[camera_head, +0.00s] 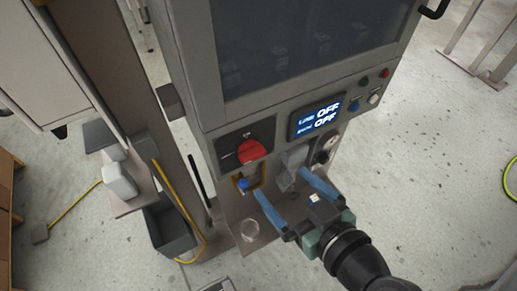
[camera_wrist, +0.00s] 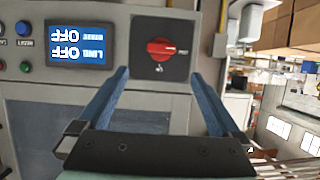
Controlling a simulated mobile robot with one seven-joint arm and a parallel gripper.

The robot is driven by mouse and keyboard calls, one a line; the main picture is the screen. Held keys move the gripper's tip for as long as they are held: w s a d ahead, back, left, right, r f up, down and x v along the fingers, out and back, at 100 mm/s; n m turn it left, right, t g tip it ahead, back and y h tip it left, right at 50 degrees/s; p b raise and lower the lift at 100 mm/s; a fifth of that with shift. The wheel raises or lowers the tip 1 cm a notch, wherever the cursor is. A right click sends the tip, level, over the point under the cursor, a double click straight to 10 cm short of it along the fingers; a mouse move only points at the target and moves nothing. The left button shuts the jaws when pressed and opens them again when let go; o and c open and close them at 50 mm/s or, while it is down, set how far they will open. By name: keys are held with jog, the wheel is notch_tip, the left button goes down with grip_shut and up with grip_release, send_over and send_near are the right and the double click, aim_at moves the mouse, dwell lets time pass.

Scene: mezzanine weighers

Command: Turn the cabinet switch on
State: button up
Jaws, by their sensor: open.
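The cabinet switch is a red rotary knob (camera_head: 250,152) on a dark plate at the lower left of the cabinet's front panel. It also shows in the wrist view (camera_wrist: 160,48), where its handle lies roughly level; the small labels around it are unreadable. A lit display (camera_head: 316,116) right of the knob reads OFF on both lines; it appears upside down in the wrist view (camera_wrist: 79,46). My gripper (camera_head: 281,182) has its two blue fingers spread, with nothing between them. In the wrist view (camera_wrist: 160,74) the knob appears between the fingertips, apart from them.
Red (camera_head: 385,73), green (camera_head: 364,82), white (camera_head: 374,98) and blue (camera_head: 353,104) buttons sit right of the display. A shelf (camera_head: 243,236) with a clear cup (camera_head: 250,230) is below the panel. A brown post (camera_head: 118,90) stands left of the cabinet.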

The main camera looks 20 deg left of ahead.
aim_at(254, 154)
jog(key=p+x, duration=0.2)
jog(key=x, duration=0.9)
jog(key=shift+w+a, duration=0.1)
jog(key=shift+a, duration=0.25)
jog(key=c, duration=1.3)
